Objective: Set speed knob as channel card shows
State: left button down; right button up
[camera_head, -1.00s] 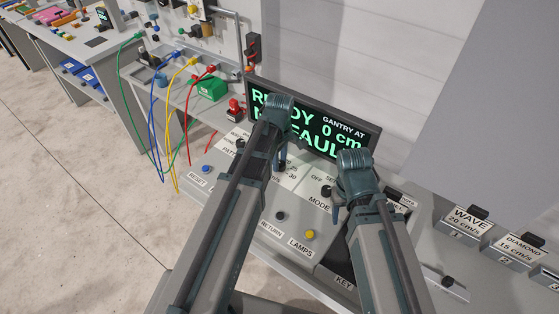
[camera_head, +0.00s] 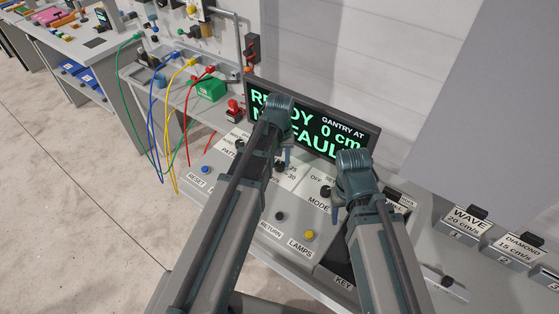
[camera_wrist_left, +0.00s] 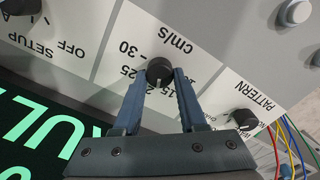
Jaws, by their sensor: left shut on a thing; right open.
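The speed knob (camera_wrist_left: 160,72) is a dark round knob on a white plate marked cm/s, with 30, 25 and lower values around it. My left gripper (camera_wrist_left: 160,82) is shut on it, one finger on each side. A pale pointer mark shows on the knob's lower part, toward the partly hidden numbers near 15; the exact setting is unclear. In the head view my left gripper (camera_head: 284,160) covers the knob. My right gripper (camera_head: 336,212) is open beside the mode knob (camera_head: 326,192). Cards read WAVE 20 cm/s (camera_head: 468,219) and DIAMOND 15 cm/s (camera_head: 520,246).
The display (camera_head: 345,140) shows READY, gantry at 0 cm, with the fault line partly covered. The pattern knob (camera_wrist_left: 244,118) is close to my left gripper. A blue reset button (camera_head: 206,169), a yellow lamps button (camera_head: 309,234) and a red button (camera_head: 234,113) stand around.

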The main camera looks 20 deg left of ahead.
aim_at(281, 164)
pick_arm(q)
jog(key=m, duration=0.6)
jog(key=shift+d, duration=0.1)
jog(key=m, duration=0.6)
jog(key=shift+s+d+m, duration=0.1)
jog(key=shift+m, duration=0.3)
dwell(0.3)
jog(key=shift+c, duration=2.3)
grip_release()
pick_arm(e)
jog(key=shift+r, duration=0.1)
pick_arm(q)
notch_tip(281, 164, up, 14)
jog(key=p, duration=1.3)
jog(key=shift+p, duration=0.4)
pick_arm(e)
notch_tip(281, 164, up, 14)
jog(key=shift+f, duration=0.2)
